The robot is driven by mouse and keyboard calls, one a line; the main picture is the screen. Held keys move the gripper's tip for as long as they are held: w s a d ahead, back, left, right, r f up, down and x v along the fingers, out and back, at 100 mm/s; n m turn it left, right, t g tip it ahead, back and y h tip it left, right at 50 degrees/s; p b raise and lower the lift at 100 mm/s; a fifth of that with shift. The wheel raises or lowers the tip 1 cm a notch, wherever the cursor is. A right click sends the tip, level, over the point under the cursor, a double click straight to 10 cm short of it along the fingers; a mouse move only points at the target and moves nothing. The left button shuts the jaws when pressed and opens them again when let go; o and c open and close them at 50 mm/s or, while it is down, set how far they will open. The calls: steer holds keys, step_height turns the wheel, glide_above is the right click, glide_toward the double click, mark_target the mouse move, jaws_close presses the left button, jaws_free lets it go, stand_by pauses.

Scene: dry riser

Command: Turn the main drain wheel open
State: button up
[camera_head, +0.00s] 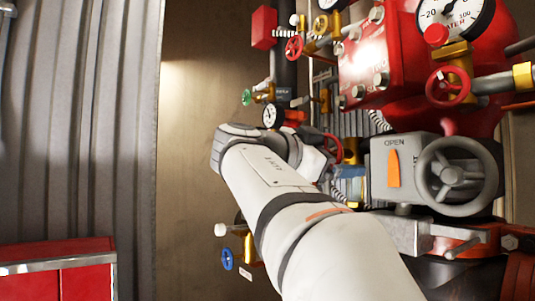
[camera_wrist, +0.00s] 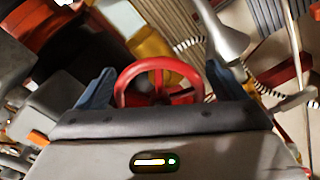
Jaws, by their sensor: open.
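A red handwheel (camera_wrist: 163,68) shows in the wrist view, between the two blue fingers of my gripper (camera_wrist: 158,85). The fingers are apart, one on each side of the wheel. I cannot tell whether either touches the rim. The lower part of the wheel is hidden behind the gripper body. In the head view a red wheel (camera_head: 333,148) shows just right of my arm's far end, probably the same wheel. No label naming the main drain is readable.
A grey handwheel (camera_head: 455,175) on a box marked OPEN stands right of my arm. Red wheels (camera_head: 448,86) and gauges (camera_head: 454,18) crowd the upper right. A blue wheel (camera_head: 227,259) is low, left of my arm. The brown wall (camera_head: 190,130) at left is clear.

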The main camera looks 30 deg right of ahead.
steer(key=shift+c, duration=0.5)
steer(key=c, duration=0.9)
